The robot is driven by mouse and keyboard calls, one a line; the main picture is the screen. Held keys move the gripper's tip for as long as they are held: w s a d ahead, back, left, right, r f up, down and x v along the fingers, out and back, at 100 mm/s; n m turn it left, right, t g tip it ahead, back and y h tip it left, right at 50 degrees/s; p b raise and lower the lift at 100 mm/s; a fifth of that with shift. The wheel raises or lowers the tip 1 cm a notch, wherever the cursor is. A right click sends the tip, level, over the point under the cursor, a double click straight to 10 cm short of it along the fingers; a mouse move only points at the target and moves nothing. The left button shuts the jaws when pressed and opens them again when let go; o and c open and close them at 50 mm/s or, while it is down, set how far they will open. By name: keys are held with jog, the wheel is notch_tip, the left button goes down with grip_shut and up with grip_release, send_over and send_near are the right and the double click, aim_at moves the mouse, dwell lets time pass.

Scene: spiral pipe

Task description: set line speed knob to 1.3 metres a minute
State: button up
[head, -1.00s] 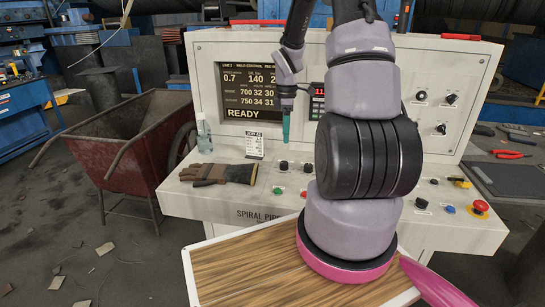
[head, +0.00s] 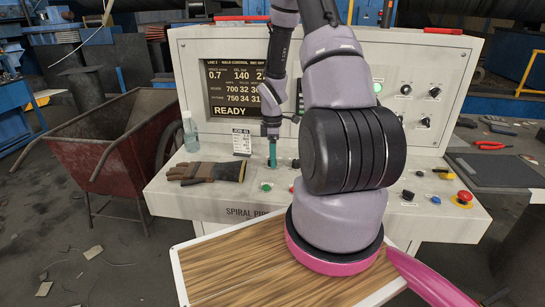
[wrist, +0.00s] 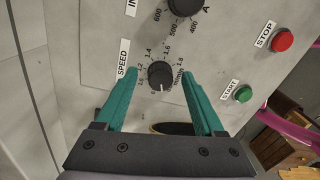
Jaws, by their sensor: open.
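The black speed knob (wrist: 160,75) sits on the grey panel next to a SPEED label (wrist: 123,59). Dial numbers including 1.2, 1.4, 1.6 and 1.8 run around it, and a pale mark shows at its lower edge. My gripper (wrist: 158,79) is open, with a teal finger on each side of the knob and visible gaps in the picture; I cannot tell its height over the knob. In the head view my gripper (head: 272,157) points down at the console and hides the knob. The screen (head: 245,87) reads 0.7, 140 and READY.
A larger black knob (wrist: 185,4), a green START button (wrist: 243,93) and a red STOP button (wrist: 282,41) are nearby. A red emergency button (head: 464,197) is at right.

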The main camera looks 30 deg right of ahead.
grip_shut()
